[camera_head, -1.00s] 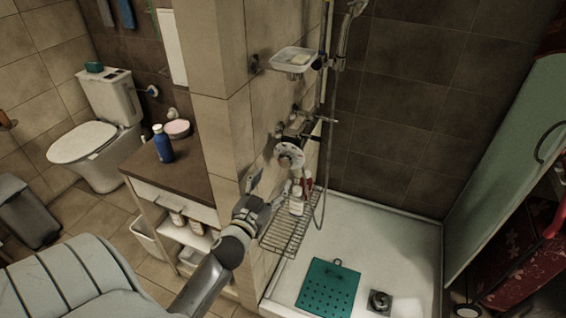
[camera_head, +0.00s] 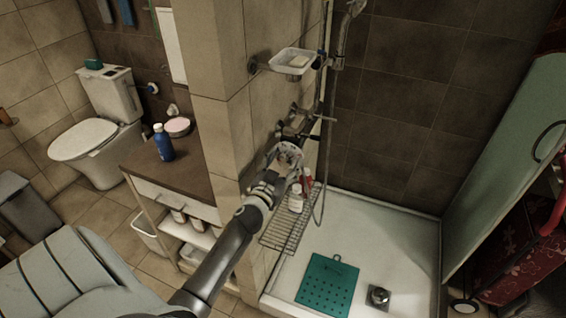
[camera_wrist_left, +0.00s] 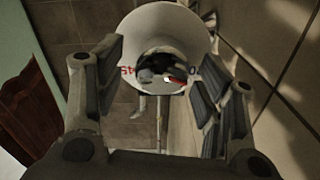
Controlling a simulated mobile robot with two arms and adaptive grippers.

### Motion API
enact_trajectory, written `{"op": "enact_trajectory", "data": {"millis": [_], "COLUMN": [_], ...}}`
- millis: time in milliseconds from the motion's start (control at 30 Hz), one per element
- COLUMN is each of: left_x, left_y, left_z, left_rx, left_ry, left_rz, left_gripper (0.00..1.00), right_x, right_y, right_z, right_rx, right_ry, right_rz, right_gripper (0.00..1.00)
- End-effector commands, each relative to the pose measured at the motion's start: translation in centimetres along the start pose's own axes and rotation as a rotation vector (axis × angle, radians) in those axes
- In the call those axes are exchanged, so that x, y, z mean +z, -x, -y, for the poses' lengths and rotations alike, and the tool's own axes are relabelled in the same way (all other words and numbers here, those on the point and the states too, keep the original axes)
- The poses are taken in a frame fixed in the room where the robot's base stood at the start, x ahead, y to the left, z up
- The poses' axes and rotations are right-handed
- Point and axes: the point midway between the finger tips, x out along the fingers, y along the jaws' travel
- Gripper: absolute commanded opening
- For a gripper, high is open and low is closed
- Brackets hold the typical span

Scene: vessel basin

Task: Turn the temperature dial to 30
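The temperature dial (camera_head: 290,154) is a round pale disc on the tiled shower wall, below the soap dish. In the left wrist view the white dial (camera_wrist_left: 170,30) has a dark shiny centre and red and blue marks; the number it is set to cannot be read. My left gripper (camera_head: 279,165) is at the dial, with its fingers around it in the head view. In the left wrist view the fingers (camera_wrist_left: 160,85) are spread apart, one on each side of the dial's centre. Contact cannot be told. My right gripper is not in view.
A wire rack (camera_head: 282,232) with bottles hangs just below the dial. The soap dish (camera_head: 293,60) sticks out above it, and a shower hose (camera_head: 322,190) hangs to the right. A counter (camera_head: 165,180) with a blue bottle (camera_head: 162,143) stands left of the wall corner.

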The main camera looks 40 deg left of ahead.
Motion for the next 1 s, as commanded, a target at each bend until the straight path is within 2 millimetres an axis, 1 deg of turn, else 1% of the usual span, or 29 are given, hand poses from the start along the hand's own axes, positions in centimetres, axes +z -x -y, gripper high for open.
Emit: {"op": "enact_trajectory", "data": {"millis": [33, 300, 333, 367, 667, 867, 1000], "left_x": [0.0, 0.01, 0.01, 0.01, 0.03, 0.05, 0.06], "left_y": [-0.01, -0.01, -0.01, -0.01, -0.01, -0.01, -0.01], "left_z": [0.0, -0.02, -0.02, -0.03, -0.06, -0.06, -0.08], "left_rx": [0.0, 0.0, 0.0, 0.0, 0.001, 0.0, 0.0], "left_ry": [0.0, 0.0, 0.0, 0.0, -0.046, -0.161, -0.277], "left_rz": [0.0, 0.0, 0.0, 0.0, 0.0, 0.0, -0.001], "left_gripper": [0.58, 0.24, 0.2, 0.18, 0.18, 0.18, 0.18], "right_x": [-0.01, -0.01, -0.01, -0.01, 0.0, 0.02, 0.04], "right_y": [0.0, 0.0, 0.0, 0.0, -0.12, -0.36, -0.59], "right_z": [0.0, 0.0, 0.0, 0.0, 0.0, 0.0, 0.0], "right_rx": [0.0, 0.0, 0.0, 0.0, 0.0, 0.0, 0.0], "right_ry": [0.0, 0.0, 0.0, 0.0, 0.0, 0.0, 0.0], "right_rz": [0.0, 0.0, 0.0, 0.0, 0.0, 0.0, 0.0], "right_gripper": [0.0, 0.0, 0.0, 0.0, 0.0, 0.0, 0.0]}}
